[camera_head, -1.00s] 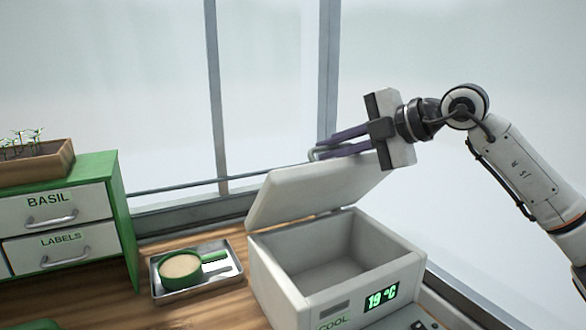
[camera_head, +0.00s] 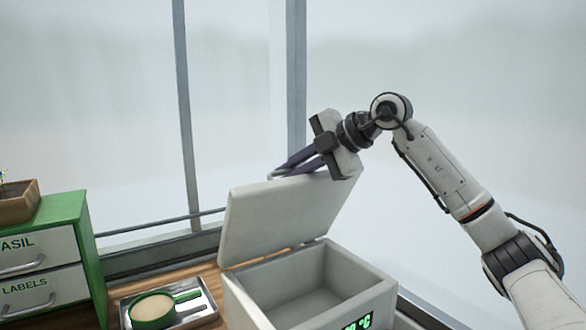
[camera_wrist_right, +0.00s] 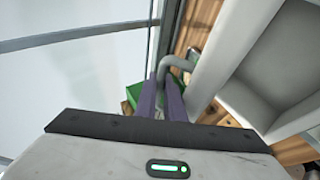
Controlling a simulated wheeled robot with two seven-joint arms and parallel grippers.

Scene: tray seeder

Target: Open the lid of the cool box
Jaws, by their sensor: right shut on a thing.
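The cool box (camera_head: 369,299) is white, with a green temperature display on its front partly cut off by the lower edge of the head view. Its lid (camera_head: 268,222) stands tilted up and back, and the box looks empty inside. My right gripper (camera_head: 280,172) is at the lid's upper edge, shut on the lid's handle. In the right wrist view, its two purple fingers (camera_wrist_right: 165,98) close around the grey bent handle (camera_wrist_right: 176,64), and the box's open inside shows at the right. My left gripper is not in view.
A metal tray (camera_head: 206,318) with a green pot (camera_head: 152,311) of pale material and a green-handled tool stands left of the box. A green drawer cabinet (camera_head: 68,209) with a planter (camera_head: 20,203) is farther left. A window with posts rises behind.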

